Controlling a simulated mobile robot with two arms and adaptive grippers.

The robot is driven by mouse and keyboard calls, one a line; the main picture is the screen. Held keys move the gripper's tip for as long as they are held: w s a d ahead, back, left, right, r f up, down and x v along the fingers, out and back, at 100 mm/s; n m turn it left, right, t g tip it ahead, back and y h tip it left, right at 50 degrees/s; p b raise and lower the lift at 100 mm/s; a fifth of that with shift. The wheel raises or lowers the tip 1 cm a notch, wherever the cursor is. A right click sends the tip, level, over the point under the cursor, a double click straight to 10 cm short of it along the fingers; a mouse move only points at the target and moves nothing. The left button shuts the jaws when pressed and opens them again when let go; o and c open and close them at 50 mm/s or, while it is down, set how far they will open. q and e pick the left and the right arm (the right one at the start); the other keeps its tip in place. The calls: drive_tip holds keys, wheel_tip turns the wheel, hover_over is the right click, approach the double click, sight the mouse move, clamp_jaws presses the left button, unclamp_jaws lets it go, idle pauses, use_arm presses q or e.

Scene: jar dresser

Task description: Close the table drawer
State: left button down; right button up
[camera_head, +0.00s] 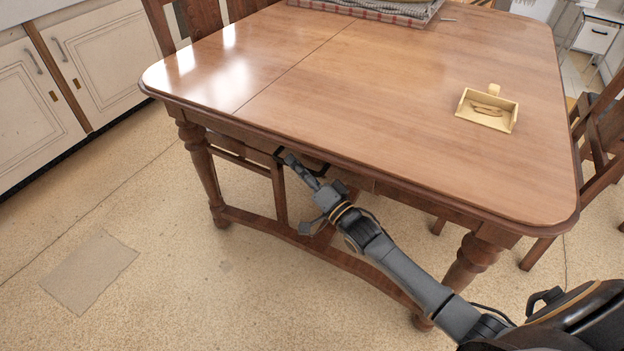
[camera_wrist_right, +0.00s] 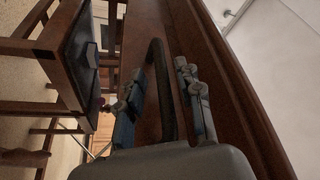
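The wooden table (camera_head: 400,95) has a brown top, and its drawer front (camera_wrist_right: 143,25) lies under the near edge. In the head view the drawer is mostly hidden by the tabletop and my arm, so I cannot tell how far out it stands. A dark curved handle (camera_wrist_right: 165,90) shows in the right wrist view. My right gripper (camera_head: 290,160) is at the handle, under the table edge. In the wrist view its fingers (camera_wrist_right: 162,95) are apart, one on each side of the handle, with gaps visible. My left gripper is not in view.
A small yellow dustpan-like tray (camera_head: 513,118) lies on the right of the tabletop. A checked cloth item (camera_head: 385,12) is at the far edge. Wooden chairs (camera_head: 598,135) stand at the right and far side. White cabinets (camera_head: 85,60) line the left; floor between is clear.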

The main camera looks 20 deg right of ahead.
drive_tip(key=v, duration=1.1)
